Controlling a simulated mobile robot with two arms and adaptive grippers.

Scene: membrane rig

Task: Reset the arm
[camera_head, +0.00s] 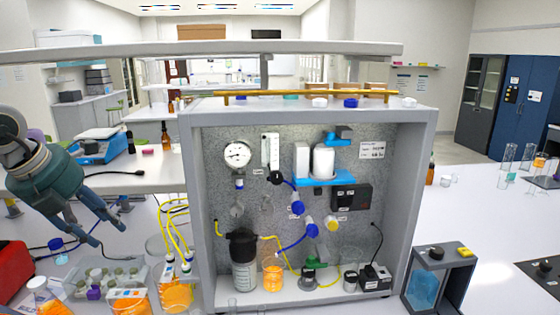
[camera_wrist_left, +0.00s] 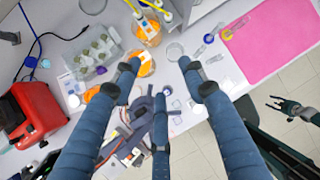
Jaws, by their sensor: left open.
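My left arm comes in from the left in the head view. Its dark teal left gripper (camera_head: 107,235) hangs in the air to the left of the membrane rig (camera_head: 208,190), fingers pointing down and right. In the left wrist view the fingers of my left gripper (camera_wrist_left: 160,75) are spread wide and hold nothing. Below them are the white bench and an orange-filled beaker (camera_wrist_left: 145,66), partly hidden by a finger. A dark gripper (camera_wrist_left: 289,108) at the right edge of the left wrist view seems to be my right one; it is small, and its opening is unclear.
A tray of vials (camera_head: 75,272), orange flasks (camera_head: 175,293) and a red device (camera_head: 12,268) crowd the bench near the left gripper. Yellow tubing (camera_head: 172,225) rises beside the rig. A pink mat (camera_wrist_left: 270,40) lies at the upper right of the left wrist view.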

